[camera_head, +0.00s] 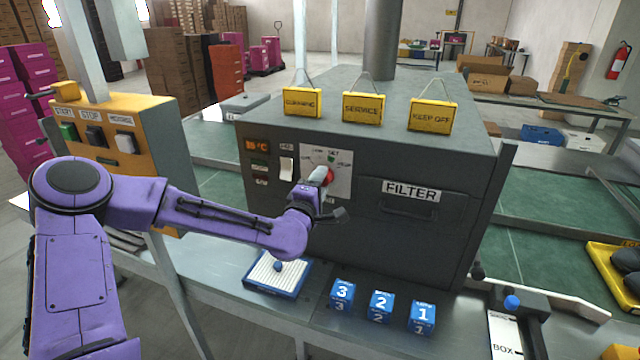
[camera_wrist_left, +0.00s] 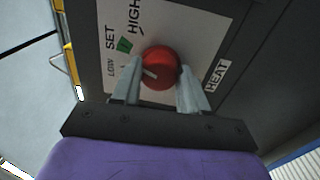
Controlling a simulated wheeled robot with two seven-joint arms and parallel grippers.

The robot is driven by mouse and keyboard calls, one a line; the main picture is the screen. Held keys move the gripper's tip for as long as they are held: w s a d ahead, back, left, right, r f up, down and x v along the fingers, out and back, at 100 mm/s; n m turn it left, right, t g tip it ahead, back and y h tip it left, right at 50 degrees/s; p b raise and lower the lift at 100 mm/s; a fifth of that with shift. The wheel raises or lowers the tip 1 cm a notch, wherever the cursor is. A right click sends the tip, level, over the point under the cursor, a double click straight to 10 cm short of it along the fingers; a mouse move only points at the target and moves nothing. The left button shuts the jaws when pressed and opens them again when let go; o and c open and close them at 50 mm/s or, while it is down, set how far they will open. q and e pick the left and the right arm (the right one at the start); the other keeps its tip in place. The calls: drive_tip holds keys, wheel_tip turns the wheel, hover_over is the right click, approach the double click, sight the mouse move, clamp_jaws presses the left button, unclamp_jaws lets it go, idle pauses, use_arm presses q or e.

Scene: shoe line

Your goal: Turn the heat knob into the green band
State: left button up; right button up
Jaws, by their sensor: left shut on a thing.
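The red heat knob (camera_wrist_left: 160,66) sits on a white dial plate (camera_wrist_left: 185,28) marked LOW, SET and HIGH, with a HEAT label (camera_wrist_left: 216,76) beside it. My left gripper (camera_wrist_left: 160,78) has one finger on each side of the knob and is shut on it. In the head view the knob (camera_head: 328,175) is partly hidden by my left gripper (camera_head: 318,180). My right gripper is not in view.
The dark machine housing (camera_head: 270,135) carries a FILTER drawer (camera_head: 411,205) right of the dial and yellow hanging signs (camera_head: 363,106) on top. Blue numbered blocks (camera_head: 381,306) and a blue-rimmed tray (camera_head: 257,284) stand on the ledge below. A yellow START/STOP panel (camera_head: 150,118) stands left.

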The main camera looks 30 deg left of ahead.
use_arm(q)
drive_tip(key=o, duration=1.1)
drive_tip(key=shift+c, duration=0.2)
drive_tip(key=v, duration=1)
drive_tip(key=shift+s, duration=0.25)
